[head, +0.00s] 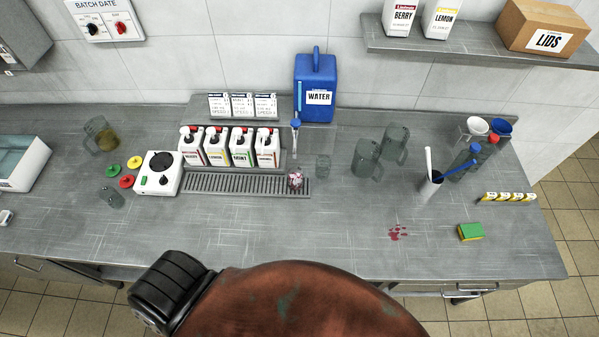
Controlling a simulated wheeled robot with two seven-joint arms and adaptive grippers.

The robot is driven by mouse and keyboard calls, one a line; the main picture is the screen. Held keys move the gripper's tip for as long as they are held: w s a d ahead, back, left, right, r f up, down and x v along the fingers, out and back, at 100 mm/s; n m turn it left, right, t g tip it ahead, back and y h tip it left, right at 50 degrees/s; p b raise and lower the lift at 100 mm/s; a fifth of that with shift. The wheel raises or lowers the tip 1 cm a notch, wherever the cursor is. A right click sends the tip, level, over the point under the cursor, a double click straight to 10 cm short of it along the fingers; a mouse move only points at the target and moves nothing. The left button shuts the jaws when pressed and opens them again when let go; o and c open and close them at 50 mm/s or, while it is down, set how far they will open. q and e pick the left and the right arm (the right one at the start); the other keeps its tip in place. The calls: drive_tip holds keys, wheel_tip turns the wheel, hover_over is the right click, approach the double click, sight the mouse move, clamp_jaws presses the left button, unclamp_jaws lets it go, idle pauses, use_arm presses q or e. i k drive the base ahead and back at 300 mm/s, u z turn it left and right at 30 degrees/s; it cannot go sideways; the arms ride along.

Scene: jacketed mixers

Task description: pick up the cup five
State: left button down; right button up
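No vessel has a readable mark "five", so I cannot tell which one is cup five. A small clear cup (323,167) stands just right of the drip grate. Two clear handled jugs, a front one (366,158) and a back one (395,144), stand to its right. A handled jug with amber liquid (101,136) stands at the far left. Neither of my grippers shows in the head view.
A blue water canister (314,110) stands behind several labelled bottles (228,150) and the drip grate (235,184). The front counter (300,235) is mostly clear.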

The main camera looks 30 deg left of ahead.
sight(295, 174)
drive_tip(key=z, duration=1.05)
drive_tip(key=k, duration=1.45)
drive_tip(key=u, duration=2.2)
drive_tip(key=i, duration=0.5)
